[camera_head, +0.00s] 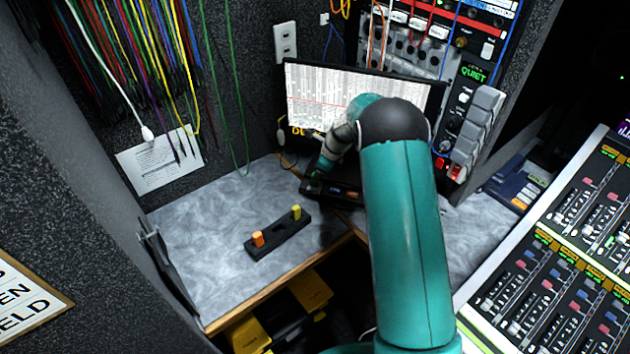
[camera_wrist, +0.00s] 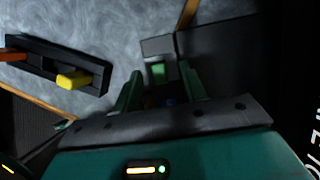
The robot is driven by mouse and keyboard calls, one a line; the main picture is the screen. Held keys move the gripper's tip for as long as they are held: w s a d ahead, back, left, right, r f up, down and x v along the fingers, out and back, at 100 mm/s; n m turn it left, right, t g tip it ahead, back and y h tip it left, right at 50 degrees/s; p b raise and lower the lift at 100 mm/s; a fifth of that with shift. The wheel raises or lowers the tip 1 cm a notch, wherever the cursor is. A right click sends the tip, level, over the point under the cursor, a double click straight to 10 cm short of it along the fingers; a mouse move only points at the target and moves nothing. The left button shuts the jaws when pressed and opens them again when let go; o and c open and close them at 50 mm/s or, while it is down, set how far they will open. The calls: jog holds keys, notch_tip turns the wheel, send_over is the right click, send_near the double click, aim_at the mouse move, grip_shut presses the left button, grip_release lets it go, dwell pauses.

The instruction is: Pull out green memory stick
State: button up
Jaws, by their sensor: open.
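The green memory stick (camera_wrist: 158,73) shows in the wrist view as a small green block against a dark grey device. In the head view I cannot make it out behind my arm. My gripper (camera_wrist: 160,77) is open, with one finger on each side of the stick in the wrist view. I cannot tell whether the fingers touch it. In the head view my gripper (camera_head: 318,172) is low over the black device (camera_head: 345,193) below the monitor. A black holder (camera_head: 279,234) on the counter carries an orange stick (camera_head: 257,239) and a yellow stick (camera_head: 296,212).
A monitor (camera_head: 355,95) stands behind my arm. Hanging cables (camera_head: 135,50) are at the upper left, a mixing console (camera_head: 560,260) at the right. The grey counter (camera_head: 200,235) is clear left of the holder. Yellow-black cases (camera_head: 285,310) sit below its front edge.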

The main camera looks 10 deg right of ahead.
jog(key=shift+x, duration=1.1)
grip_shut()
